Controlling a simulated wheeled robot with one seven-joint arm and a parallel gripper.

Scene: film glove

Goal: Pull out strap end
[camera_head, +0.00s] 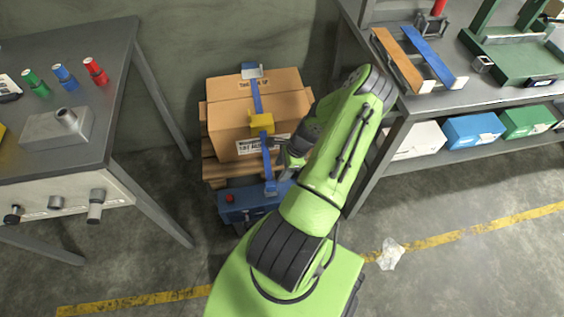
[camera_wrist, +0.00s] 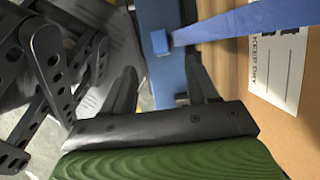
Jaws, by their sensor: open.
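A blue strap (camera_head: 257,97) runs down over the top and front of a cardboard box (camera_head: 227,128). A yellow buckle (camera_head: 261,122) sits on it at the box's front edge. Its lower end (camera_head: 270,187) is a small blue block near the blue unit. In the wrist view the strap (camera_wrist: 235,26) slants in from the right to a small blue block (camera_wrist: 160,42) on a blue upright part. My gripper (camera_wrist: 163,85) is open, its fingers below that block in the picture, not closed on the strap. In the head view my arm partly hides the gripper (camera_head: 290,157), right of the strap.
The box stands on a wooden pallet (camera_head: 215,172), with a blue unit (camera_head: 236,204) with a red button in front. A grey table (camera_head: 100,50) is at left, and a shelf bench (camera_head: 410,100) stands close on the right. Open floor lies in front.

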